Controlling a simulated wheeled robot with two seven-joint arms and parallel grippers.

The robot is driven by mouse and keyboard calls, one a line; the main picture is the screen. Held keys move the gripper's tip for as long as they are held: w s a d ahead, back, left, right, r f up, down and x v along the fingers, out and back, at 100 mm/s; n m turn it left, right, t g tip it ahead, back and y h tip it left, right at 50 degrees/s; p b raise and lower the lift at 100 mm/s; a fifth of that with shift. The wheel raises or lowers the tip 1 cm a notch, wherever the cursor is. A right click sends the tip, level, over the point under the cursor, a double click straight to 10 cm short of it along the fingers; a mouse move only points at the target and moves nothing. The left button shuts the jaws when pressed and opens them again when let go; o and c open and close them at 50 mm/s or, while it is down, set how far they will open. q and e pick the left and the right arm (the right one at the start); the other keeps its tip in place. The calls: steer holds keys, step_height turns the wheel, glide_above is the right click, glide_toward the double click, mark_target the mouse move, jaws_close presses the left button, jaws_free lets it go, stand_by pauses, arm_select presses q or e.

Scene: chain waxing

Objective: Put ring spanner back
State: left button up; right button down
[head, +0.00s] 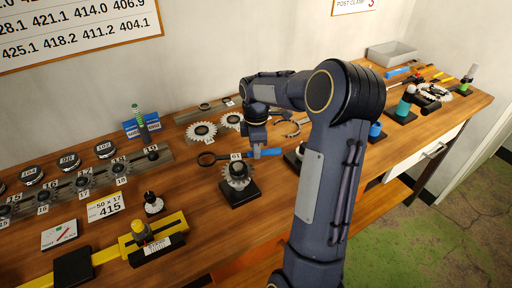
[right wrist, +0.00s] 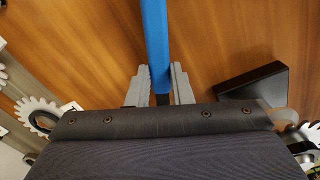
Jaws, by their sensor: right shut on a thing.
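The ring spanner has a blue handle (head: 267,153) and a dark shaft ending in a black ring (head: 207,159). My right gripper (head: 257,151) is shut on the blue handle. In the right wrist view the blue handle (right wrist: 156,40) runs up and away from between the fingers (right wrist: 160,88), and its ring is out of that frame. In the head view the spanner lies roughly level, with the ring to the left, behind the gear on a black stand. I cannot tell whether it touches the bench. My left gripper is not in view.
A gear on a black stand (head: 238,180) is just in front of the spanner. Loose gears (head: 202,131) lie behind it. A numbered rail (head: 84,182) and a yellow gauge (head: 150,240) are on the left. A grey bin (head: 392,53) and tools stand at the far right.

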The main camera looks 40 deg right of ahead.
steer(key=shift+f+b, duration=0.4)
steer(key=shift+f, duration=0.2)
steer(key=c, duration=1.2)
jaws_free()
steer(key=shift+r, duration=0.1)
step_height(320, 180, up, 8)
steer(key=shift+f, duration=0.15)
